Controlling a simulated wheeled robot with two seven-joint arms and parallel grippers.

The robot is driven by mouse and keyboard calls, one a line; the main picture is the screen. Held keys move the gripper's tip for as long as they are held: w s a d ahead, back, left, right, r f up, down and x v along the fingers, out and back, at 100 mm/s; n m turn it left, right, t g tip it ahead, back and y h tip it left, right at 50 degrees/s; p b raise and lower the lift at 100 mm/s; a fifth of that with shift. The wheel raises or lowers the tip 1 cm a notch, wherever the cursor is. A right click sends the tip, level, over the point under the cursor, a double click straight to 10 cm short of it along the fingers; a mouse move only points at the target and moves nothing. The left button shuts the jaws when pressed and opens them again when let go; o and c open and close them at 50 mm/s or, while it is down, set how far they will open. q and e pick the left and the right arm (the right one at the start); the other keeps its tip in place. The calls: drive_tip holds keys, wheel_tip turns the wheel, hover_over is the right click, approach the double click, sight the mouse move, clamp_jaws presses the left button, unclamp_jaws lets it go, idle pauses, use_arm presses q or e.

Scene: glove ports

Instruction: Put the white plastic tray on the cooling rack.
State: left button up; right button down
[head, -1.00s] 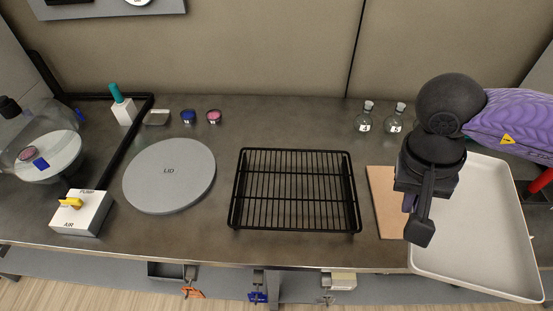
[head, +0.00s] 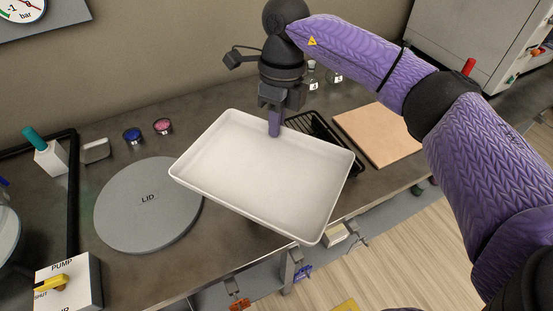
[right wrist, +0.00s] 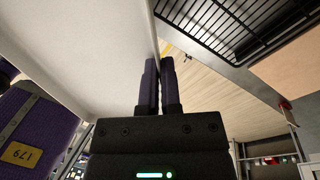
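The white plastic tray (head: 262,170) is in the air over the table's front part in the head view, turned at an angle. My right gripper (head: 275,128) is shut on its far rim. In the right wrist view, the fingers (right wrist: 159,85) pinch the edge of the tray (right wrist: 90,45). The black wire cooling rack (head: 318,130) is on the table behind and below the tray. The tray hides most of it, and only its far right part shows. The rack's bars (right wrist: 235,25) also show in the right wrist view. My left gripper is not in view.
A round grey lid (head: 130,225) lies left of the tray. A tan board (head: 380,135) lies right of the rack. Two small flasks (head: 312,72) stand behind. Small dishes (head: 133,136) and a pump box (head: 70,280) are at the left.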

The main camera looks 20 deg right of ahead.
drive_tip(key=w+d+f+m+t+h+b, duration=0.1)
drive_tip(key=d+f+m+t+b, duration=0.2)
drive_tip(key=m, duration=1)
drive_tip(key=w+d+f+m, duration=0.1)
drive_tip(key=d+f+m, duration=0.4)
drive_tip(key=m, duration=0.7)
drive_tip(key=f+b, duration=0.1)
drive_tip(key=f, duration=0.2)
drive_tip(key=f+b, duration=0.1)
drive_tip(key=f, duration=0.2)
drive_tip(key=f+b, duration=0.1)
drive_tip(key=f, duration=0.1)
drive_tip(key=shift+w+d+f, duration=0.15)
drive_tip(key=shift+d+f, duration=0.2)
drive_tip(key=shift+f, duration=0.05)
drive_tip(key=shift+r, duration=0.15)
drive_tip(key=c, duration=1.2)
unclamp_jaws()
drive_tip(key=o, duration=0.4)
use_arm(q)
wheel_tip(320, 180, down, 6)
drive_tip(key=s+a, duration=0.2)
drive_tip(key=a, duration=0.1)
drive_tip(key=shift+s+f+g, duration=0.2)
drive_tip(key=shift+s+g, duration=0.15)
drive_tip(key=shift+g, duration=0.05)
